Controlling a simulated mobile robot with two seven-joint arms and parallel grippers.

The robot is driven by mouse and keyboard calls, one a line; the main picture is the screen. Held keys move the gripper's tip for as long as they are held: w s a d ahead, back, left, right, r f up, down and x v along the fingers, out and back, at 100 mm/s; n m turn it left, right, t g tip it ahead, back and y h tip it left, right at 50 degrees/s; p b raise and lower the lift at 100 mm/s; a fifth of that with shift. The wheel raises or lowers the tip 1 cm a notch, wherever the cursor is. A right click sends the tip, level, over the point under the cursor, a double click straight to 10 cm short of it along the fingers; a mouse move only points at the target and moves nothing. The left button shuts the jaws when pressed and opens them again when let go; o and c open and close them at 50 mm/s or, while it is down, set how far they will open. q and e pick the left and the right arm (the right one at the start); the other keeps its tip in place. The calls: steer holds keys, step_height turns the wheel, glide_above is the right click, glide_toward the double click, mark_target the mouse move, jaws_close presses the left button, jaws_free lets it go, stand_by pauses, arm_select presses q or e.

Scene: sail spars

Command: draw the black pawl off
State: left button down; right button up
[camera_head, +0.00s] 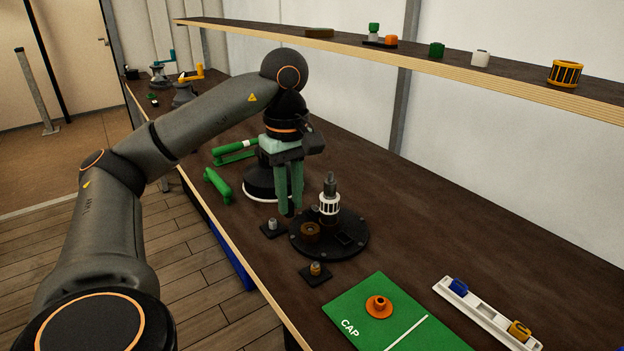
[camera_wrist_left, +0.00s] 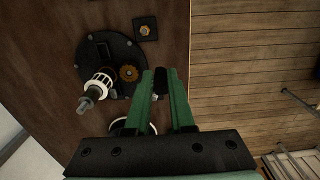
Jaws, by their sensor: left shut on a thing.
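My left gripper (camera_head: 290,207) points down over the bench, just left of and behind the round black base. In the left wrist view its green fingers (camera_wrist_left: 163,85) are shut on a small black piece (camera_wrist_left: 160,79), which I take for the black pawl; the fingers hide much of it. The round black base (camera_head: 354,249) carries an upright dark spindle (camera_head: 329,186) with a white roller cage (camera_head: 328,205), and a brown gear (camera_head: 310,232). Near the fingertips a small black pad (camera_head: 272,229) bears a silver post. My right gripper is not in view.
A second black pad with a brass nut (camera_head: 315,270) sits in front. A green CAP mat (camera_head: 372,333) holds an orange cap (camera_head: 379,307). Green handles (camera_head: 217,186) lie behind left. A white rack (camera_head: 489,315) is at right. A shelf (camera_head: 460,71) runs above the bench's back.

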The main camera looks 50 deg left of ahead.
arm_select(q)
steer(key=shift+s+a+r, duration=0.1)
steer(key=shift+s+r, duration=0.1)
steer(key=shift+s, duration=0.15)
steer(key=shift+s+r+p, duration=0.15)
steer(key=shift+r+p, duration=2.2)
steer(key=shift+p, duration=0.1)
